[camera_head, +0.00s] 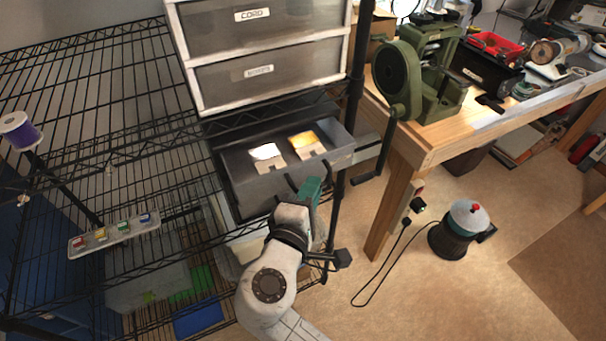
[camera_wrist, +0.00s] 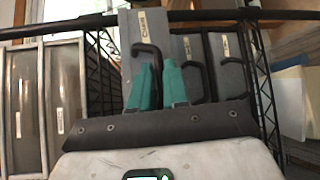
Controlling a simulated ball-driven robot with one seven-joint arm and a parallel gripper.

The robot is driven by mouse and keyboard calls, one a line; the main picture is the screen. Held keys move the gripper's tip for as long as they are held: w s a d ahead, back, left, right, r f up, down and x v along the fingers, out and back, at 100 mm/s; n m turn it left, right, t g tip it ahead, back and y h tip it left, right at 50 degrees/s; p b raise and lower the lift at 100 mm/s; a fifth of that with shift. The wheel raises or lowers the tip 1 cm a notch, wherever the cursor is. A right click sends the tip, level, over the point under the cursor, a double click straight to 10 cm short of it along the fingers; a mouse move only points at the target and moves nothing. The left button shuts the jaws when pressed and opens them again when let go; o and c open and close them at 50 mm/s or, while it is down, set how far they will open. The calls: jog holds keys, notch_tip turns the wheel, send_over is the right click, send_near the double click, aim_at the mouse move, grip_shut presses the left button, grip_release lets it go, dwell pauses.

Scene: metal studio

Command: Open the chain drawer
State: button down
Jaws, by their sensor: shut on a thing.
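A grey drawer (camera_head: 262,185) beneath the white drawer unit stands partly pulled out in the head view, with pale and yellow packets inside. In the wrist view, a grey labelled drawer front (camera_wrist: 128,30) with a black hook handle (camera_wrist: 147,49) is nearest to me; its label is too small to read surely. The teal fingers of my gripper (camera_wrist: 159,72) are closed around the end of that handle. In the head view, my gripper (camera_head: 313,188) is at the drawer's front, and my arm hides part of that front.
Two more grey drawers with handles (camera_wrist: 192,55) (camera_wrist: 230,60) sit beside it in the wrist view. The wire shelf (camera_head: 90,180) lies left; a black post and workbench (camera_head: 430,150) stand right. Floor at right is partly clear.

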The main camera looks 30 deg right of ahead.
jog(key=s+p, duration=0.2)
jog(key=s, duration=1.1)
jog(key=shift+s, duration=0.25)
jog(key=c, duration=1.2)
grip_release()
jog(key=shift+a, duration=0.1)
jog(key=b+v, duration=0.1)
jog(key=v, duration=0.9)
jog(key=shift+s+a+b, duration=0.2)
jog(key=shift+s+b, duration=0.1)
jog(key=shift+r, duration=0.1)
